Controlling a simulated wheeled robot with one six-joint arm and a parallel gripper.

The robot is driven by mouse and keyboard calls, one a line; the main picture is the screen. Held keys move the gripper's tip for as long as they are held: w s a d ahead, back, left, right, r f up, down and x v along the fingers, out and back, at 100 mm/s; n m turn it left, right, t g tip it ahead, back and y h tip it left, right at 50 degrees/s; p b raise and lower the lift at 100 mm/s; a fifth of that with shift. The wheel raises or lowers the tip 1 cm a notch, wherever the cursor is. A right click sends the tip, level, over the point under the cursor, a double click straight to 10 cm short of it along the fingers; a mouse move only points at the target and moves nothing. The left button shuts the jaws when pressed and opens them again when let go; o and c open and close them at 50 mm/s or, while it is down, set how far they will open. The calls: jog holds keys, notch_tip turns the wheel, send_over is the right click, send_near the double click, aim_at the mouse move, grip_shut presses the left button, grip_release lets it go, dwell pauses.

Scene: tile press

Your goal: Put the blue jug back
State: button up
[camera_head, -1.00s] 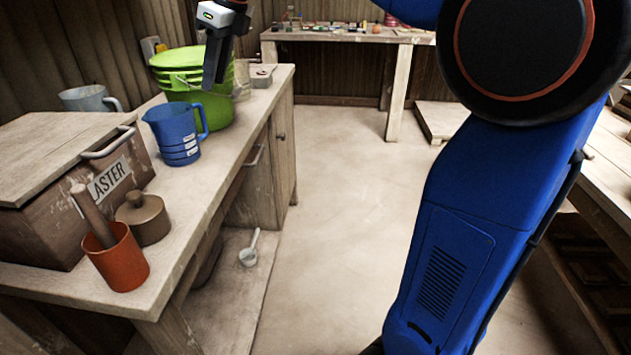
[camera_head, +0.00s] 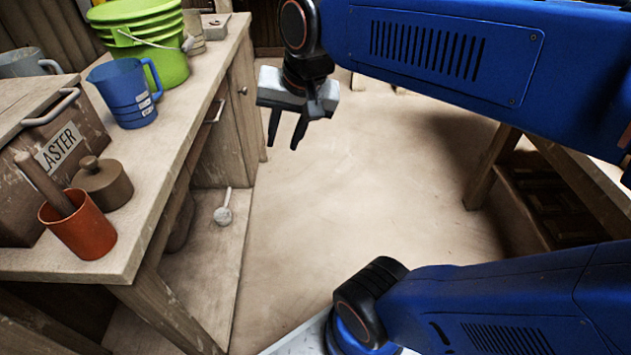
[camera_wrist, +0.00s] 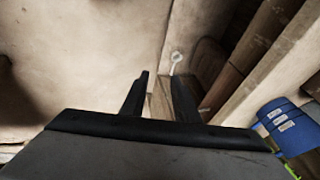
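The blue jug (camera_head: 125,93) stands upright on the left workbench, in front of the green buckets, with its handle on the right. It also shows at the right edge of the wrist view (camera_wrist: 288,130). My gripper (camera_head: 285,143) hangs over the floor to the right of the workbench, apart from the jug. Its two fingers (camera_wrist: 158,90) have a gap between them in both views and nothing is in the gap.
The workbench (camera_head: 160,150) also holds a plaster box (camera_head: 40,130), a lidded brown pot (camera_head: 103,183), an orange cup (camera_head: 85,232), a grey jug (camera_head: 25,63) and stacked green buckets (camera_head: 165,50). A ladle (camera_head: 223,212) lies on the lower shelf. The middle floor is clear.

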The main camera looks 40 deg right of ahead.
jog(key=s+d+f+n, duration=0.2)
jog(key=s+f+n, duration=0.4)
jog(key=s+f, duration=0.1)
jog(key=shift+s+d+f+n+h, duration=0.2)
jog(key=shift+f+n+h, duration=0.15)
jog(key=shift+f, duration=0.45)
